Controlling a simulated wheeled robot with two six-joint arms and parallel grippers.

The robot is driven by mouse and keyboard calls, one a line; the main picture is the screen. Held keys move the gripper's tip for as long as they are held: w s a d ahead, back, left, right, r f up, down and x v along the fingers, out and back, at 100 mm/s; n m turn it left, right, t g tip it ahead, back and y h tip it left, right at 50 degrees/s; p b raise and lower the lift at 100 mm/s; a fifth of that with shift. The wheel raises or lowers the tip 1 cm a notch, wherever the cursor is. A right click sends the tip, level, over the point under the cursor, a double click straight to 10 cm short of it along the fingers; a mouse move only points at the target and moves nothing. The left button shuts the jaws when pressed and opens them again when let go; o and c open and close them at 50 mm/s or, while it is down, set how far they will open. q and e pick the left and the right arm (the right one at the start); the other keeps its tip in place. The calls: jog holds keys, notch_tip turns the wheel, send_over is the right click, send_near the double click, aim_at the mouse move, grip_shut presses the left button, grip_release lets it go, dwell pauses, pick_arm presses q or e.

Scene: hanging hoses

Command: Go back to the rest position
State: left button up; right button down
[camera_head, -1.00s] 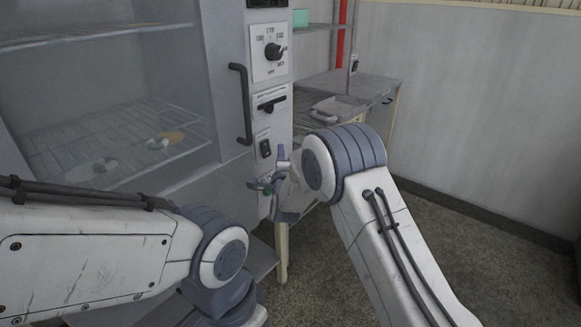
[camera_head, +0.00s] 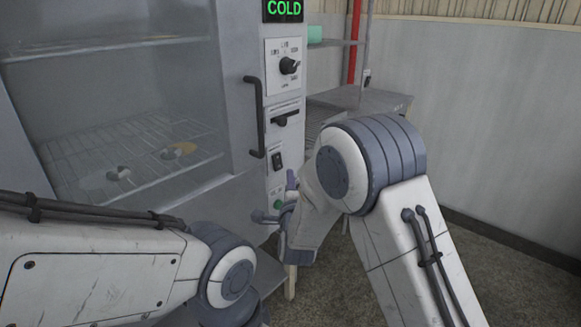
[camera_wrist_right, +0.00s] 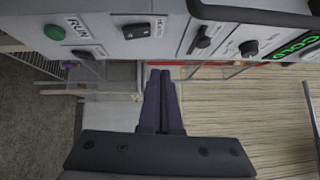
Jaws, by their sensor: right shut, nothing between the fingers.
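My right gripper (camera_head: 288,182) is in front of the lower part of the oven's control panel, partly hidden behind my own forearm in the head view. In the right wrist view its two dark fingers (camera_wrist_right: 160,98) lie together with nothing between them. My left arm comes in at the lower left of the head view, and its gripper is out of the picture. The oven (camera_head: 237,85) stands at the left with its glass door shut. Its display (camera_head: 284,10) reads COLD.
The panel carries a knob (camera_head: 289,66), a lever (camera_head: 285,119), a switch (camera_head: 277,160) and a green button (camera_wrist_right: 55,32). A black door handle (camera_head: 255,115) sticks out beside it. A grey bench (camera_head: 375,100) stands behind. The floor at the right (camera_head: 480,265) is clear.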

jog(key=s+a+r+n+g+y+p, duration=0.25)
jog(key=s+a+n+g, duration=0.2)
jog(key=s+n, duration=0.35)
jog(key=s+a+r+n+g+y+p, duration=0.1)
jog(key=s+a+n+g+y+p, duration=0.2)
jog(key=s+n+g, duration=0.5)
jog(key=s+d+r+n+g+h+p, duration=0.1)
jog(key=s+d+n+g+p, duration=0.1)
jog(key=s, duration=0.6)
jog(key=s+d+r+n+g+h+p, duration=0.1)
jog(key=s+d+n, duration=0.3)
jog(key=s, duration=0.5)
jog(key=s+d+r+n+g+h+p, duration=0.1)
jog(key=s+d+n+g+h+p, duration=0.2)
jog(key=s, duration=0.6)
jog(key=shift+d+n, duration=0.4)
jog(key=shift+d, duration=0.55)
